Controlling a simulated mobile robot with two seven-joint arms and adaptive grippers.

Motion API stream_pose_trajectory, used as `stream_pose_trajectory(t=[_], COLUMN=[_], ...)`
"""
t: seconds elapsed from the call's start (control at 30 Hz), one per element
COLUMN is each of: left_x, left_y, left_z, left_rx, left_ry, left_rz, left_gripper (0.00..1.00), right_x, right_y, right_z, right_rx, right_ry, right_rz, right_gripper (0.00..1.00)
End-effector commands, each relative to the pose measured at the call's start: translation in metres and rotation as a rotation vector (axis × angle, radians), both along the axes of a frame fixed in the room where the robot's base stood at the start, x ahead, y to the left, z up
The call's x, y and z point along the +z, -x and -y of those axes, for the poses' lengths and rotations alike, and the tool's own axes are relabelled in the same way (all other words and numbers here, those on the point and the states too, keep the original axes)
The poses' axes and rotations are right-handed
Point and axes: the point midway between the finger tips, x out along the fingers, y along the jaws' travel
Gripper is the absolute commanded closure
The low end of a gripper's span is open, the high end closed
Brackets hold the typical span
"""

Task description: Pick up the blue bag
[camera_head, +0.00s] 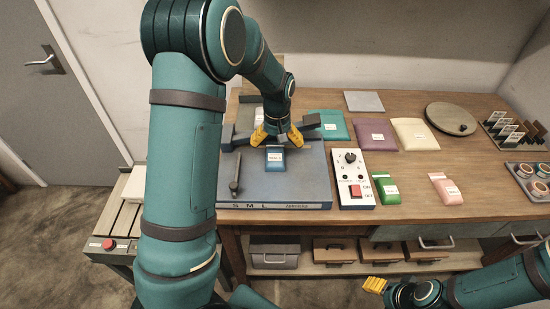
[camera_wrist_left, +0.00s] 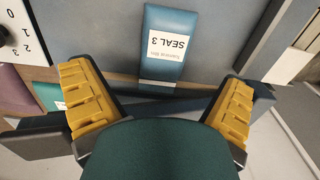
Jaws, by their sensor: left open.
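The blue bag (camera_head: 275,165) lies on the grey-blue top of the sealing machine (camera_head: 300,185), near its back bar. In the left wrist view the blue bag (camera_wrist_left: 165,70) shows a white label reading "SEAL 3" and lies beyond the fingers, towards the top of the picture. My left gripper (camera_head: 276,138) is open, with its yellow fingers spread just behind and above the bag; I cannot tell whether they touch anything. My right gripper (camera_head: 375,285) shows only its yellow fingers at the lower right, low in front of the bench.
A white control box (camera_head: 352,180) with a knob and red switch stands right of the machine. Teal (camera_head: 331,125), purple (camera_head: 374,134), cream (camera_head: 414,133), green (camera_head: 387,190) and pink (camera_head: 445,188) bags lie on the wooden bench. A round disc (camera_head: 450,118) lies farther right.

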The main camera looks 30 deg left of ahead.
Motion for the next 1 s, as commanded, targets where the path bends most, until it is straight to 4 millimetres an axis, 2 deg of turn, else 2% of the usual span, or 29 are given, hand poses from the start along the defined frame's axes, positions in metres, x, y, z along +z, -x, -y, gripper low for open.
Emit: stream_pose_trajectory(t=[0.3,0.63,0.83,0.87,1.0], left_x=[-0.043,-0.049,-0.049,-0.049,-0.049], left_y=[0.006,0.005,0.005,0.005,0.005], left_z=[-0.004,-0.004,-0.003,-0.003,-0.003], left_rx=[0.0,0.0,0.0,0.0,0.0], left_ry=[0.0,-0.001,0.0,0.0,0.0], left_rz=[-0.004,-0.001,-0.001,-0.001,0.0], left_gripper=[0.01,0.01,0.71,0.76,0.76], right_x=[-0.008,-0.008,-0.008,-0.008,-0.008], right_y=[0.002,0.003,0.003,0.003,0.003], right_z=[0.0,-0.001,0.0,0.0,0.0], right_rx=[0.004,0.005,0.004,0.004,0.004], right_ry=[-0.002,-0.002,-0.002,-0.002,-0.002], right_rz=[-0.006,-0.007,-0.006,-0.006,-0.006], right_gripper=[0.43,0.43,0.43,0.43,0.43])
